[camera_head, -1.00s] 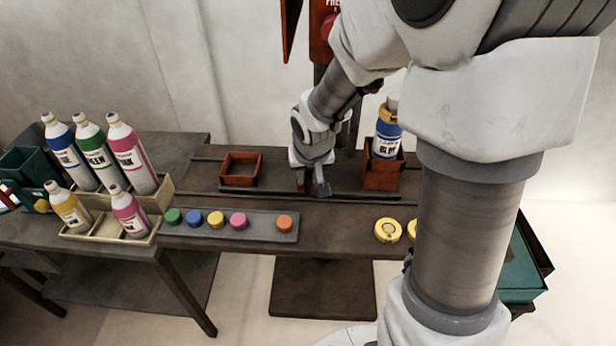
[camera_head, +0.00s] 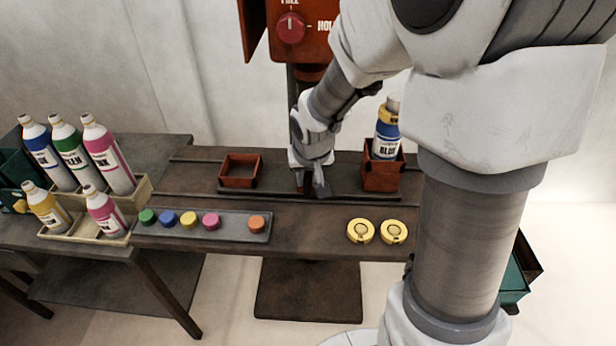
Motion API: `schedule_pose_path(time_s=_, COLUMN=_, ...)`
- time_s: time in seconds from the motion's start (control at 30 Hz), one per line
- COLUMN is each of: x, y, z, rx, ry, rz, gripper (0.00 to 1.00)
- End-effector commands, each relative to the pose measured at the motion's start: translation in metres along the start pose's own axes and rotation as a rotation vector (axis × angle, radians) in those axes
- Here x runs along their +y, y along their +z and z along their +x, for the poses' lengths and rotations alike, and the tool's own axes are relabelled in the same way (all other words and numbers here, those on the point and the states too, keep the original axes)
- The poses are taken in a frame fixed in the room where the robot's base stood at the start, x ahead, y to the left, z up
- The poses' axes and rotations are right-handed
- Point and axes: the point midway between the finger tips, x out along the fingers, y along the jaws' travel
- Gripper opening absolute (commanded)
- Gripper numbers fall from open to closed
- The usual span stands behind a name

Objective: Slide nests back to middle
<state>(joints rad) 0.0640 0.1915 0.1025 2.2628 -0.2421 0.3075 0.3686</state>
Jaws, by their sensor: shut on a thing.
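Two red-brown nests stand on a long dark slide (camera_head: 270,187) on the table. The left nest (camera_head: 240,171) is a low, open square frame and looks empty. The right nest (camera_head: 382,180) is taller and holds a blue-labelled bottle (camera_head: 387,135) upright. My gripper (camera_head: 311,191) points down between the two nests and is shut on the slide's handle. My fingers mostly hide the handle.
A red dial panel (camera_head: 291,27) on a post rises behind my gripper. Bottles stand in a cream crate (camera_head: 143,197) at left. A grey tray (camera_head: 200,236) holds several coloured caps. Two yellow lids (camera_head: 361,231) lie at front right. My arm blocks the right side.

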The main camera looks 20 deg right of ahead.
Motion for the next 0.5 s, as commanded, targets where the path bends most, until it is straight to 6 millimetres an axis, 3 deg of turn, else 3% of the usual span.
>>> schedule_pose_path(time_s=0.17, x=0.0002, y=-0.0006, z=-0.0003, rx=0.002, ry=0.0, rz=-0.002, gripper=0.0)
schedule_pose_path(time_s=0.2, x=0.0002, y=-0.0006, z=-0.0003, rx=0.002, ry=0.0, rz=-0.002, gripper=0.25)
schedule_pose_path(time_s=0.33, x=0.0002, y=-0.0005, z=-0.0003, rx=0.001, ry=0.0, rz=-0.002, gripper=0.48)
schedule_pose_path(time_s=0.37, x=0.0002, y=-0.0005, z=-0.0003, rx=0.001, ry=0.0, rz=-0.001, gripper=0.52)
schedule_pose_path(time_s=0.5, x=0.0002, y=-0.0003, z=-0.0002, rx=0.001, ry=0.0, rz=-0.001, gripper=0.52)
